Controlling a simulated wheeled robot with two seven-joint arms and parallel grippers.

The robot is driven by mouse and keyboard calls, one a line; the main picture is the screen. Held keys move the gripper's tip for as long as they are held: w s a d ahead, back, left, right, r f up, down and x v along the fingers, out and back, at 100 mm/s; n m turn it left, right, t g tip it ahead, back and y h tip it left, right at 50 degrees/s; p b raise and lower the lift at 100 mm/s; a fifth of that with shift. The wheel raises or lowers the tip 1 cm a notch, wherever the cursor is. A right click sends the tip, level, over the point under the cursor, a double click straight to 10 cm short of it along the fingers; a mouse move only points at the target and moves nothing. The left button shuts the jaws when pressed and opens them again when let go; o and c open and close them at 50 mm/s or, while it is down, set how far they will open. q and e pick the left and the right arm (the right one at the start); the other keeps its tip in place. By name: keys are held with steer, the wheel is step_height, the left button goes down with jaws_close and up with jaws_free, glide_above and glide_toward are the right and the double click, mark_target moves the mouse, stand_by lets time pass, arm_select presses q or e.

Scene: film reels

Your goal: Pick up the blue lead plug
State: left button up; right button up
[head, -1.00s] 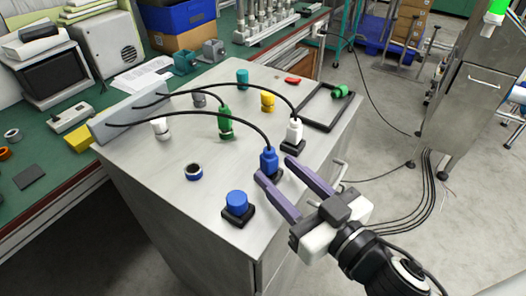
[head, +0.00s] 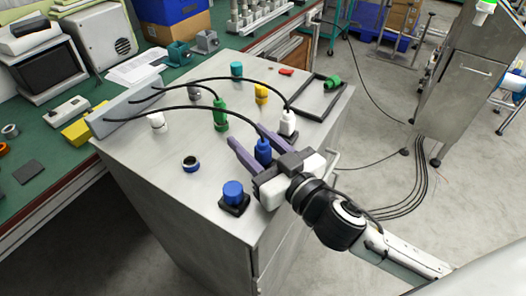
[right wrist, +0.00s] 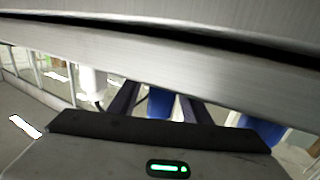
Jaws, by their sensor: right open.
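The blue lead plug (head: 263,152) stands upright near the front right edge of the metal cabinet top (head: 178,205), with a black lead arching from its top to a grey panel. My right gripper (head: 246,132) is open, with its two purple fingers on either side of the plug. The plug's lower part is hidden behind the gripper. In the right wrist view a blue body, apparently this plug (right wrist: 160,104), shows between the dark fingers. Whether the fingers touch it, I cannot tell. My left gripper is not in view.
A blue cap on a black base (head: 233,191) stands close in front of the gripper. A white lead plug (head: 288,123) stands just behind it. The grey panel (head: 125,107) stands at the left edge.

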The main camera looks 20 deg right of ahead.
jaws_close()
